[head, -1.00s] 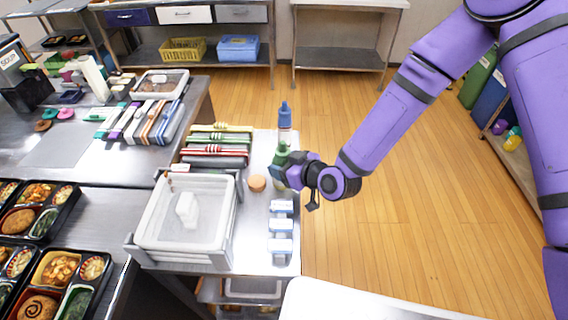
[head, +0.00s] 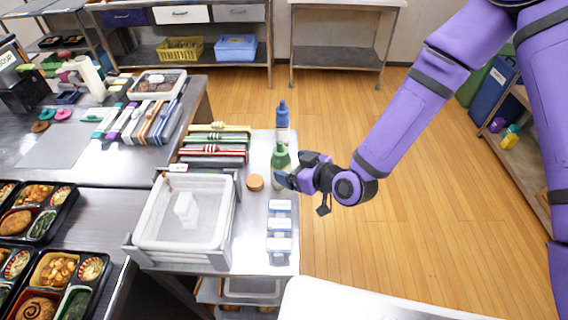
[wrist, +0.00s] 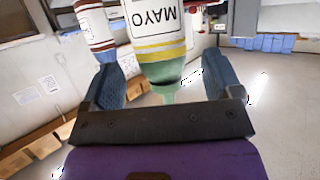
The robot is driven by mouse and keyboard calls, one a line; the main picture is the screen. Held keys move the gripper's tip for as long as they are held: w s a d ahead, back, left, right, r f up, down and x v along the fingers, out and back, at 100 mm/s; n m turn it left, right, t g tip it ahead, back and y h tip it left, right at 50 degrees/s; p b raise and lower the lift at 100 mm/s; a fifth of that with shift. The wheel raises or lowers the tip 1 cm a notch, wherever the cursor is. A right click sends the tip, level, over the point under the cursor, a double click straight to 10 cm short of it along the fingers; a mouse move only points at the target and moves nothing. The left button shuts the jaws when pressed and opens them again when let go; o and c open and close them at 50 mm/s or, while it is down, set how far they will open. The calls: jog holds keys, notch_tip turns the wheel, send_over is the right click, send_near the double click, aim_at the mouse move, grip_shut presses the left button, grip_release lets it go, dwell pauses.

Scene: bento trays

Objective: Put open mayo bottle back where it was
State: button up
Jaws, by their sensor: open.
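The mayo bottle (head: 281,158), with a green top, stands upright on the narrow metal table, near its right edge. In the wrist view its MAYO label (wrist: 157,22) appears upside down, with a yellow band and the green part below it. My gripper (head: 286,180) is open at the right side of the bottle in the head view and hides its lower part. In the wrist view the two blue fingers (wrist: 163,84) are apart, with the green part between or just beyond them; I cannot tell whether they touch it.
A blue-capped bottle (head: 283,116) stands just behind the mayo bottle; a red-banded bottle (wrist: 95,25) shows beside it in the wrist view. An orange-brown round piece (head: 255,183), blue-and-white containers (head: 279,226) and a white bin (head: 186,238) are nearby. Open floor lies right.

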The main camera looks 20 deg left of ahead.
jog(key=v, duration=0.7)
jog(key=shift+s+d, duration=0.15)
jog(key=shift+d, duration=0.2)
jog(key=shift+r, duration=0.15)
jog(key=w+d+r+m+t+h, duration=0.1)
jog(key=w+d+r+m+h, duration=0.3)
jog(key=d+r, duration=0.6)
jog(key=w+d+r+m+h, duration=0.15)
jog(key=d+r+h, duration=0.35)
jog(key=d+r, duration=0.55)
jog(key=s+d+r+m+g+h, duration=0.1)
jog(key=s+d+r+m, duration=0.2)
jog(key=s+d+r, duration=0.3)
jog(key=s+d+r+m+g+h, duration=0.1)
jog(key=s+d+r+m, duration=0.3)
jog(key=s, duration=0.8)
jog(key=shift+s+d+r+h, duration=0.4)
jog(key=shift+d+r, duration=0.85)
jog(key=shift+d, duration=0.85)
